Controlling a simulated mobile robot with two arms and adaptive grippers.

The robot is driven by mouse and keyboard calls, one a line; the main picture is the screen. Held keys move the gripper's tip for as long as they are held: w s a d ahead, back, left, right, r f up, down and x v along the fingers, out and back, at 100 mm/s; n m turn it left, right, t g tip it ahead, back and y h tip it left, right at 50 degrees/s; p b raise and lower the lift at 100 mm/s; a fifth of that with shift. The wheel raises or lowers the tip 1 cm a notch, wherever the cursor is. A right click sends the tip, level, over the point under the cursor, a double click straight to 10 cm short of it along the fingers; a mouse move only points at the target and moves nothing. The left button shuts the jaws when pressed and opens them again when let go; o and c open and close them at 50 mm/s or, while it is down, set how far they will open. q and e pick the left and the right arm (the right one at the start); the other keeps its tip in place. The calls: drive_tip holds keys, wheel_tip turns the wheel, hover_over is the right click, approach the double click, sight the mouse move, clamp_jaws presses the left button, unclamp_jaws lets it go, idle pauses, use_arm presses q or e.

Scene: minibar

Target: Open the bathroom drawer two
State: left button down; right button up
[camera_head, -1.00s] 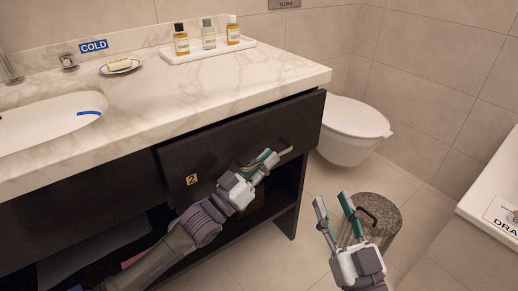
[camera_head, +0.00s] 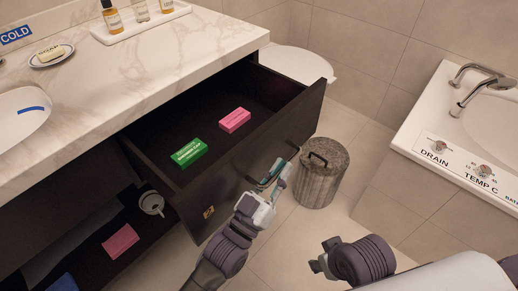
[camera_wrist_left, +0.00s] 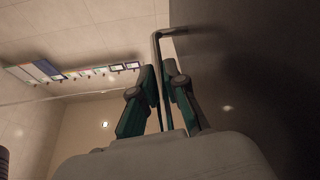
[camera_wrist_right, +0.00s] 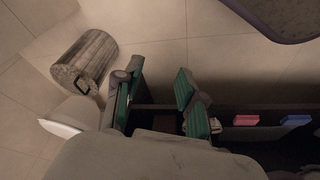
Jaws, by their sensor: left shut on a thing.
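The dark drawer (camera_head: 262,158) marked with an orange 2 (camera_head: 208,212) stands pulled out from under the marble counter. A green box (camera_head: 189,153) and a pink box (camera_head: 234,120) lie inside it. My left gripper (camera_head: 276,172) is at the drawer's front, shut on its bar handle (camera_wrist_left: 157,75); the handle runs between the fingers in the left wrist view. My right gripper (camera_wrist_right: 158,78) is open and empty in the right wrist view. In the head view it is at the lower right, apart from the drawer, its fingers mostly hidden.
A bathtub (camera_head: 440,160) edges the right side. Some floor is bare.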

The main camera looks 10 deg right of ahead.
use_arm(q)
drive_tip(key=s+d+p, duration=0.1)
drive_tip(key=s+d, duration=0.5)
drive_tip(key=s, duration=0.2)
drive_tip(key=shift+p, duration=0.3)
use_arm(e)
drive_tip(key=x, duration=0.5)
drive_tip(key=shift+a+f, duration=0.1)
drive_tip(key=shift+f, duration=0.15)
use_arm(q)
drive_tip(key=shift+s+f, duration=0.1)
drive_tip(key=c, duration=1.2)
unclamp_jaws()
drive_tip(key=shift+a, duration=0.1)
drive_tip(key=v, duration=1.2)
use_arm(e)
drive_tip(key=shift+a, duration=0.1)
